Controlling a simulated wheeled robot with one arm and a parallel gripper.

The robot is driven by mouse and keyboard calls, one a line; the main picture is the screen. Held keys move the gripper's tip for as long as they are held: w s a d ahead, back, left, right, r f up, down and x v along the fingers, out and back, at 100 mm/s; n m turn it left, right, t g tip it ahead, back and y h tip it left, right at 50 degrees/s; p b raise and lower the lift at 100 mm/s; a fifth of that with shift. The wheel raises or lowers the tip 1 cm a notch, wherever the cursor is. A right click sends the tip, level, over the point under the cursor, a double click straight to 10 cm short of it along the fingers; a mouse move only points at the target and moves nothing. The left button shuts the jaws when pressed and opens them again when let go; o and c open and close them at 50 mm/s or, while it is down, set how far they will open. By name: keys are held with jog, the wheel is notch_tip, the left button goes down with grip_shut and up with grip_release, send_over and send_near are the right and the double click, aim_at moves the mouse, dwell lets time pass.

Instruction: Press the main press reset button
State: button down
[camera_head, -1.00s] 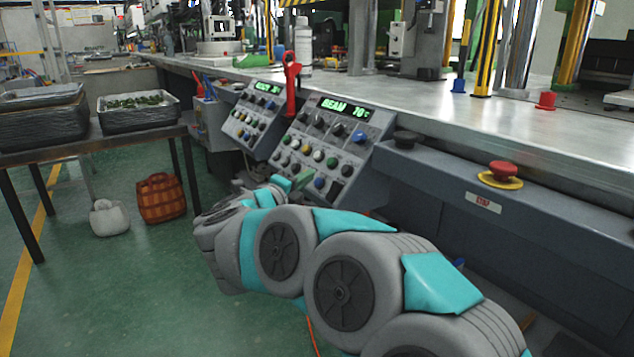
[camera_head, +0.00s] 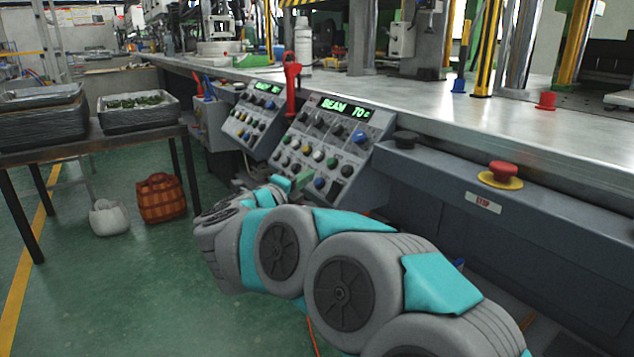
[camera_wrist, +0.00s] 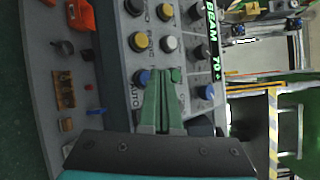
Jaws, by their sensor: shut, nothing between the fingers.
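A sloped grey control panel (camera_head: 335,135) with a lit BEAM 70 display stands beyond my arm. It carries rows of black, white, yellow, blue and green buttons and knobs. In the wrist view the same panel (camera_wrist: 153,60) fills the middle. My gripper (camera_head: 301,179) is at the panel's lower part. In the wrist view its green fingers (camera_wrist: 161,76) are shut and empty, with tips between a blue button (camera_wrist: 142,77) marked AUTO and a green button (camera_wrist: 176,75). Whether the tips touch the panel cannot be told. No reset label is readable, so I cannot tell which button is reset.
A second panel (camera_head: 253,119) stands to the left, with a red lever (camera_head: 291,85) between them. A red mushroom button (camera_head: 502,169) on a yellow ring sits on the bench front at right. A table with trays (camera_head: 138,112) stands left.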

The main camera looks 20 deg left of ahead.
jog(key=shift+w+f, duration=0.1)
dwell(0.3)
jog(key=shift+w+d+f+b, duration=0.15)
jog(key=shift+d+b, duration=0.05)
jog(key=shift+b, duration=0.1)
jog(key=shift+w+d+f, duration=0.25)
jog(key=shift+f, duration=0.05)
dwell(0.8)
dwell(0.4)
jog(key=shift+s+a+r, duration=0.4)
jog(key=shift+s+r, duration=0.05)
jog(key=shift+r, duration=0.1)
jog(key=shift+s+a+r, duration=0.1)
jog(key=shift+s+a+r+p, duration=1.2)
jog(key=shift+s+r+p, duration=0.2)
jog(key=shift+r+p, duration=0.1)
